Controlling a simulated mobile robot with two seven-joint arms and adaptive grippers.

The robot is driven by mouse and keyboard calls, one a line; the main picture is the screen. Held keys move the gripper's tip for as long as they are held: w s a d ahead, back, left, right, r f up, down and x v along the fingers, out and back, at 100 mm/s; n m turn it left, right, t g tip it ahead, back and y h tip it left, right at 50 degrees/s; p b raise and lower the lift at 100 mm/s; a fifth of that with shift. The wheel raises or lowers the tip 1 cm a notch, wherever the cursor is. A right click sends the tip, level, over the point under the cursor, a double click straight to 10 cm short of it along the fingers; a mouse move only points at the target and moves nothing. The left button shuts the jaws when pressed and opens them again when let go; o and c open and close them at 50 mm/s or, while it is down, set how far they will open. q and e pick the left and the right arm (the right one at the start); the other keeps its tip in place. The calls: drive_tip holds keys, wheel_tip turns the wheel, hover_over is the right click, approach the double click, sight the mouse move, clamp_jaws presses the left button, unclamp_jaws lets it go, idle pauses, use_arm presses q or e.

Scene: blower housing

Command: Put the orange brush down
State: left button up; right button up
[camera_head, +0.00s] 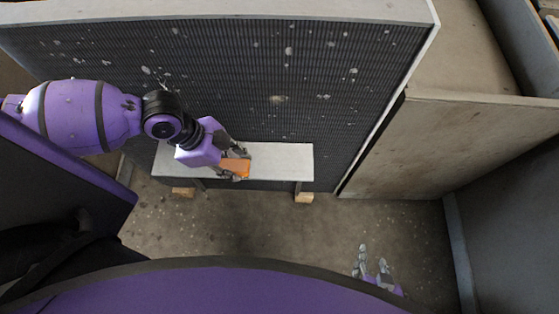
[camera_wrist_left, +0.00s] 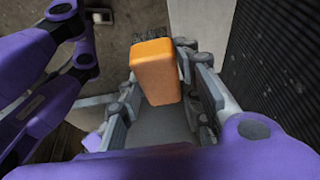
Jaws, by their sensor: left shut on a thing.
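The orange brush (camera_head: 236,167) is a small orange block at the white bench, in front of the dark ribbed panel. It also shows in the left wrist view (camera_wrist_left: 156,72), with dark bristles at its far end. My left gripper (camera_head: 238,163) is shut on the brush, with a finger on each side of it. I cannot tell whether the brush touches the bench top (camera_head: 285,162). My right gripper (camera_head: 370,268) is low at the bottom right, apart from the bench; its fingers look spread, with nothing between them.
The dark ribbed panel (camera_head: 260,80) with pale spots stands right behind the bench. A beige wall (camera_head: 450,150) closes off the right side. The bench stands on wooden blocks (camera_head: 304,197). The bench top right of the brush is clear, and the floor (camera_head: 270,225) in front is bare.

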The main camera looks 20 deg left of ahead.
use_arm(q)
drive_tip(key=w+d+f, duration=0.2)
drive_tip(key=w, duration=0.1)
drive_tip(key=w+d+f, duration=0.5)
drive_tip(key=w+f, duration=0.1)
drive_tip(key=w, duration=0.1)
drive_tip(key=shift+w+d+f, duration=0.1)
drive_tip(key=shift+d+f, duration=0.15)
drive_tip(key=shift+d, duration=0.1)
drive_tip(key=shift+w+d+f, duration=0.1)
drive_tip(key=shift+w+f, duration=0.05)
drive_tip(key=shift+f, duration=0.05)
drive_tip(key=x, duration=0.3)
drive_tip(key=shift+w+a+f, duration=0.25)
drive_tip(key=shift+f, duration=0.15)
drive_tip(key=shift+f, duration=0.2)
drive_tip(key=o, duration=1)
